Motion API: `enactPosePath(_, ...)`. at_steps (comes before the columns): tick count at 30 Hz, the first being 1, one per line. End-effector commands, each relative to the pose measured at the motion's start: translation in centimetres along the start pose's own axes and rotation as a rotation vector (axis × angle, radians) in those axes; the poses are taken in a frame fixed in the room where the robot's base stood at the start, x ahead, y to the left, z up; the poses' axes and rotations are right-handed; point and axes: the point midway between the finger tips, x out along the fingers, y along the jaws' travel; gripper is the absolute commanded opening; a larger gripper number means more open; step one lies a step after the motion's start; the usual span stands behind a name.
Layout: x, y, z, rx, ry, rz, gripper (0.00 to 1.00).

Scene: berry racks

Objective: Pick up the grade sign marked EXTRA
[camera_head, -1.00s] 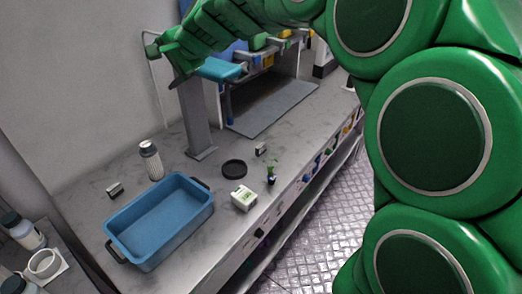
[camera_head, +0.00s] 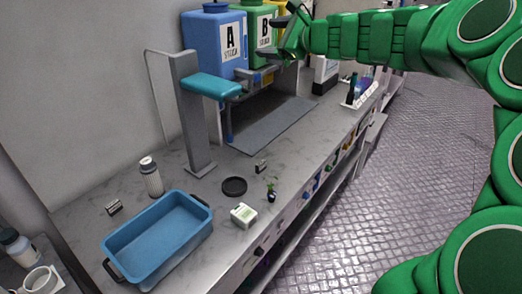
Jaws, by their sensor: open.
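Two small dark-and-white pieces that look like signs stand on the grey bench. One sign (camera_head: 114,208) is at the left, behind the blue tray. The other sign (camera_head: 262,166) is near the middle, behind the black disc. Their lettering is too small to read, so I cannot tell which one is marked EXTRA. My gripper (camera_head: 278,40) is open, high up in front of the green tank marked B, far above and behind both signs. No object shows between its fingers.
A blue tray (camera_head: 205,239), a bottle (camera_head: 151,178), a black disc (camera_head: 234,187), a white box (camera_head: 243,215) and a small plant (camera_head: 271,191) stand on the bench (camera_head: 80,221). A grey post (camera_head: 195,120) rises near a blue tank (camera_head: 207,45).

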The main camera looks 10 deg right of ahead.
Motion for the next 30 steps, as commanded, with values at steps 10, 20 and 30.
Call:
enactPosePath(10,1.5,2.5,-7.8,0.16,0.01,0.011,0.83)
enactPosePath(20,5.2,8.9,-16.8,0.342,0.043,0.057,0.83)
enactPosePath(30,8.2,18.4,-26.6,0.565,0.103,0.104,0.83)
